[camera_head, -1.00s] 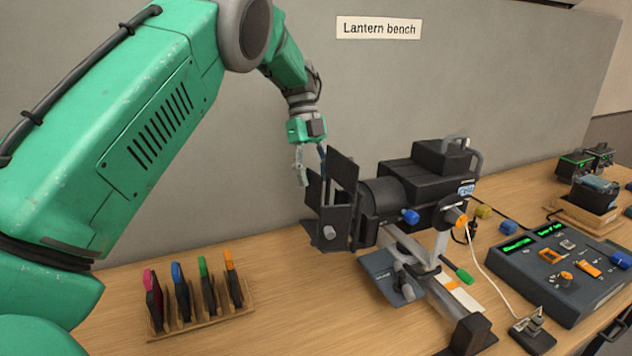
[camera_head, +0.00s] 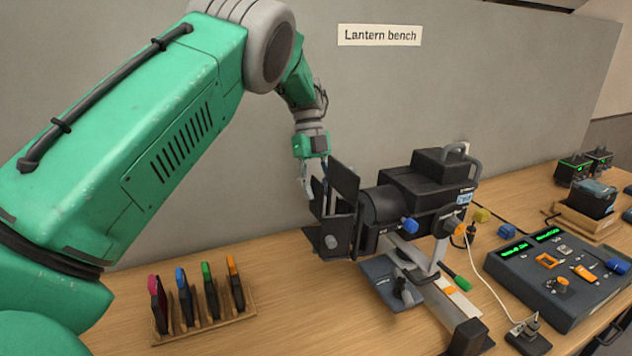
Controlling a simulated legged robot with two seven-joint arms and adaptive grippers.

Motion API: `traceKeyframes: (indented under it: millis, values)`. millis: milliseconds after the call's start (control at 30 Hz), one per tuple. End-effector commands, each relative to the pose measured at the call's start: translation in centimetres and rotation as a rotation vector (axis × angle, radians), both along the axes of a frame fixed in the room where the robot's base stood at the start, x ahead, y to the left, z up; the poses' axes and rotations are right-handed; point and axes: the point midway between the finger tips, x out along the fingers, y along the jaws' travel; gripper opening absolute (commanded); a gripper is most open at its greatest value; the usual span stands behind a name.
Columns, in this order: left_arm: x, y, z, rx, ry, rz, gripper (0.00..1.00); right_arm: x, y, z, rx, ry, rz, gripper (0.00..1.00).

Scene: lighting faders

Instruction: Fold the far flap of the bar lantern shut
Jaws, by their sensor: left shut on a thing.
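The bar lantern (camera_head: 405,198) is a black lamp on a stand, its flapped front end turned to the left. One dark flap (camera_head: 343,180) stands up at the front. A nearer, lower flap (camera_head: 340,226) carries a grey knob. The far flap (camera_head: 317,195) is mostly hidden behind these and my fingers. My left gripper (camera_head: 314,186) reaches down from above on the wall side of the lantern's front. It is shut on the far flap's edge, though the contact itself is partly hidden. My right gripper is not in view.
A wooden rack (camera_head: 205,325) with several coloured-tab holders stands at the front left. A control desk (camera_head: 550,270) with faders is at the right, with a white cable running near it. A grey wall (camera_head: 400,90) rises behind.

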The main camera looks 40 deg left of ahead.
Motion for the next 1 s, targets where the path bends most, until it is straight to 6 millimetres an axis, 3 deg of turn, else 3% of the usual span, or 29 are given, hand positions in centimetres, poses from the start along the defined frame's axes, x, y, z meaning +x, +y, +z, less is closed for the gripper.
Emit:
traceKeyframes:
  millis: [33, 133, 500, 533, 567, 1000]
  values:
    - [0.22, -0.16, 0.55, 0.001, -0.001, -0.024, 0.00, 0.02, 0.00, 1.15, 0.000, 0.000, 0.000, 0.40]
    - [0.40, -0.30, 0.45, -0.001, -0.003, -0.062, 0.00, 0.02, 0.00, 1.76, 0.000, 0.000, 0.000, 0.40]
    - [0.62, -0.51, 0.24, -0.007, -0.010, -0.081, 0.00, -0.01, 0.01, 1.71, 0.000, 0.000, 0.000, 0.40]
    - [0.63, -0.51, 0.25, -0.007, -0.010, -0.081, 0.34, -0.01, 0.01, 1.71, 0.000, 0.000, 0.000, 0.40]
    - [0.62, -0.51, 0.25, -0.006, -0.009, -0.081, 0.39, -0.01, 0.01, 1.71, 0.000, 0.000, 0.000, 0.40]
    - [0.29, -0.25, 0.15, -0.007, -0.004, -0.079, 0.39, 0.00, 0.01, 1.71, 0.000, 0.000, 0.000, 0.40]
